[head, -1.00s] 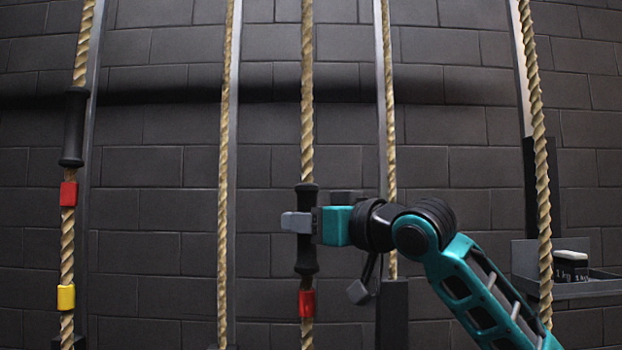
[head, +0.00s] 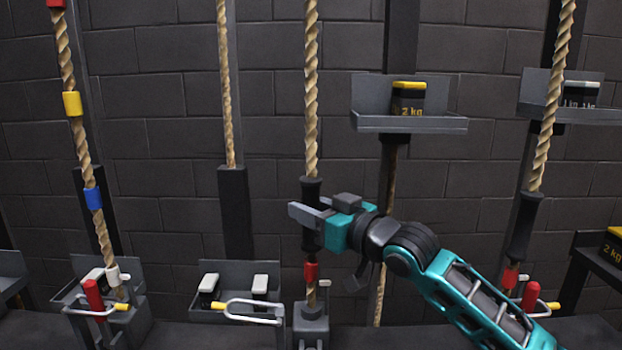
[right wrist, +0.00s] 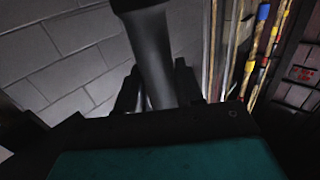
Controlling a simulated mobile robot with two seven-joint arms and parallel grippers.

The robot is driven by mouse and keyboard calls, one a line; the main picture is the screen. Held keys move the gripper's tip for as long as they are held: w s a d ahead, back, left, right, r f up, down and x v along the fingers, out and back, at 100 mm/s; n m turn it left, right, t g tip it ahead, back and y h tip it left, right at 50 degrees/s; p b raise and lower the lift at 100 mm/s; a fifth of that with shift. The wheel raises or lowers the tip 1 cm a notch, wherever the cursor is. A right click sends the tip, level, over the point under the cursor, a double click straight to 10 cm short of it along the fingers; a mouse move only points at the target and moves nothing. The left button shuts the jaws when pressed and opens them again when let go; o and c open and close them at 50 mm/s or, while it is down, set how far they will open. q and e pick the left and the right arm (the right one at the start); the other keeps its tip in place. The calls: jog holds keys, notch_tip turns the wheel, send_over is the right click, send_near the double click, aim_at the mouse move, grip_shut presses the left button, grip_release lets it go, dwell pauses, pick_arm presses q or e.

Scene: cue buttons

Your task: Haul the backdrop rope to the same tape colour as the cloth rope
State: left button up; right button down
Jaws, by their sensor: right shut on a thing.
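My right gripper (head: 310,213) is shut on the black grip sleeve (head: 311,186) of the middle rope (head: 311,90). A red tape band (head: 310,271) sits just below the sleeve, above a grey floor fitting (head: 311,325). In the right wrist view the dark sleeve (right wrist: 155,60) stands between the fingers. The left rope (head: 66,55) carries red (head: 57,3), yellow (head: 73,103) and blue (head: 93,198) tape. The right rope (head: 553,90) has a black sleeve (head: 522,225) with red tape (head: 511,277) below. I cannot tell which rope is backdrop or cloth. My left gripper is not in view.
A grey tray (head: 408,123) holds a yellow-topped 2 kg weight (head: 408,98). Another tray (head: 570,112) holds white-topped weights. Low trays with metal bar handles (head: 250,310) stand at the left. A red lever (head: 94,298) stands by the left rope, another (head: 529,297) by the right.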

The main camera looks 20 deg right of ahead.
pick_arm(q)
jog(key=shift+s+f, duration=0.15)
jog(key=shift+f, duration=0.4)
pick_arm(e)
jog(key=shift+a+f, duration=0.1)
jog(key=shift+f, duration=1.4)
jog(key=c, duration=0.8)
grip_release()
jog(key=shift+r, duration=0.1)
jog(key=shift+s, duration=0.1)
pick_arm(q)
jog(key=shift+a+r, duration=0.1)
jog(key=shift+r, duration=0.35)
pick_arm(e)
jog(key=v, duration=1.2)
jog(key=shift+s+d, duration=0.3)
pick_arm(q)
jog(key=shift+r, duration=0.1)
